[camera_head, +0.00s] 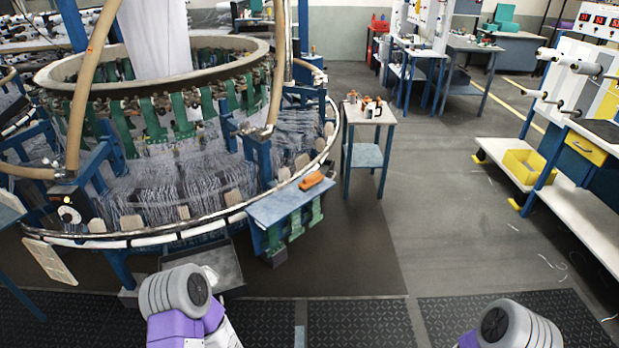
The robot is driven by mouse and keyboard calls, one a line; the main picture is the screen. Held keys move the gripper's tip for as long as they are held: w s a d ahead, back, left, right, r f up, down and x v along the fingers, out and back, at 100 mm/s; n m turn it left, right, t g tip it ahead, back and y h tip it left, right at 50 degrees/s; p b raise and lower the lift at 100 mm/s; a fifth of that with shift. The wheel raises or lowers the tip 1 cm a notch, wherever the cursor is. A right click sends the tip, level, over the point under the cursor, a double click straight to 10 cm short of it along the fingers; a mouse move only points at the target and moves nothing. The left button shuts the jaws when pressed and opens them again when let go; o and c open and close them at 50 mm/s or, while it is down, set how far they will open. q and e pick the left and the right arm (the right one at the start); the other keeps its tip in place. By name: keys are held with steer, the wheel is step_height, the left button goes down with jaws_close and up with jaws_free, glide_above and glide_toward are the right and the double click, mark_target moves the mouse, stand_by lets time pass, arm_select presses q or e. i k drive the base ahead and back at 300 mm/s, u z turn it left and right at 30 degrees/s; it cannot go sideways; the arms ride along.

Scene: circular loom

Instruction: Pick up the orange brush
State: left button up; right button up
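An orange object with a dark end, which looks like the orange brush (312,181), lies on the blue-grey shelf (280,206) at the front right rim of the circular loom (160,225). It is small in this view, so its bristles cannot be made out. Only grey and purple links of my two arms show at the bottom edge, well below the shelf. Neither gripper is in view.
A small blue-legged side table (362,117) right of the loom holds several small orange and dark items. A grey step (224,262) lies at the loom's front. A white cart with a yellow bin (523,166) stands at right. The floor (455,220) between is clear.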

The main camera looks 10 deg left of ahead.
mark_target(312, 180)
steer(key=u, duration=0.55)
steer(key=k, duration=1.25)
steer(key=u, duration=0.9)
steer(key=i, duration=1.45)
steer(key=z, duration=0.3)
steer(key=i, duration=1.7)
steer(key=z, duration=1.2)
